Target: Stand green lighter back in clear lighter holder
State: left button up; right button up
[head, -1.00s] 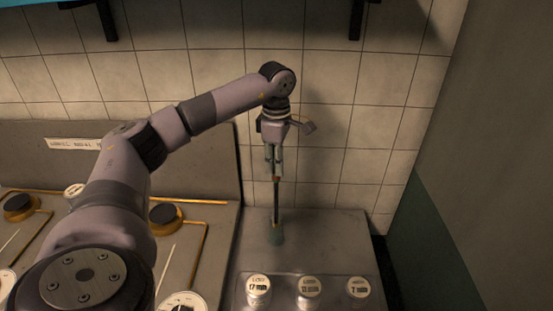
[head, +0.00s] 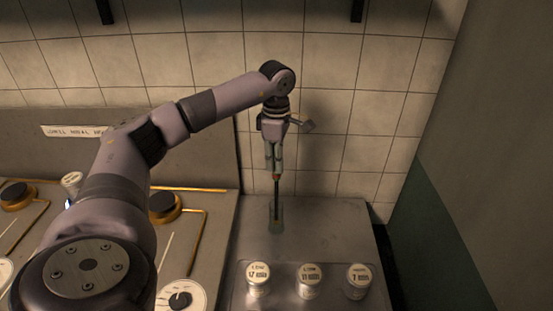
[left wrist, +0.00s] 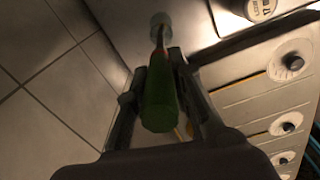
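The green lighter hangs upright below my left gripper (head: 274,165) in the head view, its long dark stem (head: 276,190) pointing down. The stem's lower end shows within the clear lighter holder (head: 276,222), a small upright greenish see-through cup on the grey counter. In the left wrist view the green lighter's handle (left wrist: 160,98) lies between the two fingers of my left gripper (left wrist: 160,68), which is shut on it. The stem runs on to the pale round holder (left wrist: 161,20). Whether the tip touches the holder's bottom cannot be told. My right gripper is not in view.
Three jars with labelled lids stand in front of the holder: left (head: 258,282), middle (head: 309,284) and right (head: 358,282). A stove with burners (head: 163,205) lies left. A tiled wall (head: 335,100) is behind. The counter (head: 335,235) right of the holder is clear.

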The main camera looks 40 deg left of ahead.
pick_arm(q)
jog(key=o, duration=0.4)
jog(key=shift+o, duration=0.2)
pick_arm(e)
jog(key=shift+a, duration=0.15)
